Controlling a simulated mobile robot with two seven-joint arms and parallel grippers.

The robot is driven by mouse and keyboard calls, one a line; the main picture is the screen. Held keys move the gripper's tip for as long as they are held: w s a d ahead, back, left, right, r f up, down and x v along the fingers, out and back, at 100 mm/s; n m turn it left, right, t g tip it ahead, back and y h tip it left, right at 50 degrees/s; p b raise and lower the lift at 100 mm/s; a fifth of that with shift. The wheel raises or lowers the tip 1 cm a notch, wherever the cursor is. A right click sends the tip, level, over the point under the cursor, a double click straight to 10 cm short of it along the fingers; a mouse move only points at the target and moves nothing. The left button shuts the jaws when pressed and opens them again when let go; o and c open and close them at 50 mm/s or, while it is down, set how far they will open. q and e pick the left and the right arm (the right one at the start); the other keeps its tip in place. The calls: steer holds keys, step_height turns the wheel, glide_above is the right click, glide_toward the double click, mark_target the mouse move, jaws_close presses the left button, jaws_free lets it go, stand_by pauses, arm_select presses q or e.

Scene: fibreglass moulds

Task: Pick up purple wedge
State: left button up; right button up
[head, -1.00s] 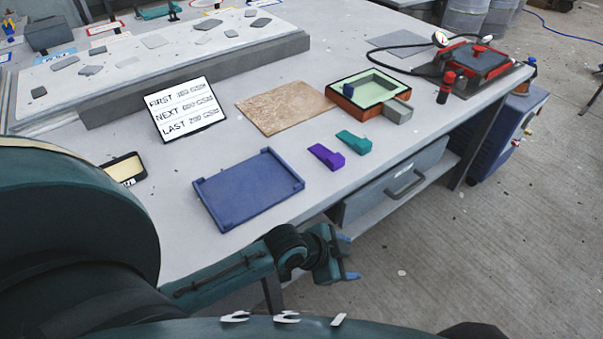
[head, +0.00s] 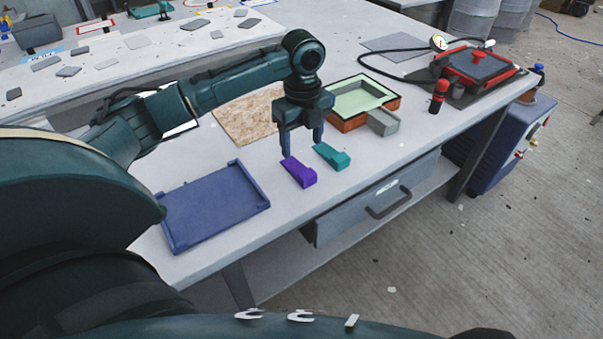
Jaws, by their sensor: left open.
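The purple wedge (head: 298,172) lies on the grey table near its front edge, in the middle of the head view. A teal wedge (head: 332,157) lies just to its right, apart from it. My left gripper (head: 302,148) points down over the table, just behind and above the two wedges. Its two fingers are apart with nothing between them. The left fingertip shows close to the far end of the purple wedge; I cannot tell whether they touch. My right gripper does not show.
A blue tray (head: 216,238) lies left of the wedges. Behind my gripper are a brown board (head: 240,120) and an orange-sided mould box (head: 348,122) with a grey block. A drawer (head: 345,211) sits under the table edge. A red device (head: 470,67) stands at the back right.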

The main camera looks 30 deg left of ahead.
mark_target(306, 172)
arm_select(q)
steer(key=f, duration=1)
steer(key=shift+w+d, duration=0.2)
steer(key=shift+d, duration=0.15)
steer(key=shift+r, duration=0.1)
steer(key=shift+c, duration=0.5)
steer(key=c, duration=1)
steer(key=shift+o, duration=0.2)
step_height(306, 172, up, 10)
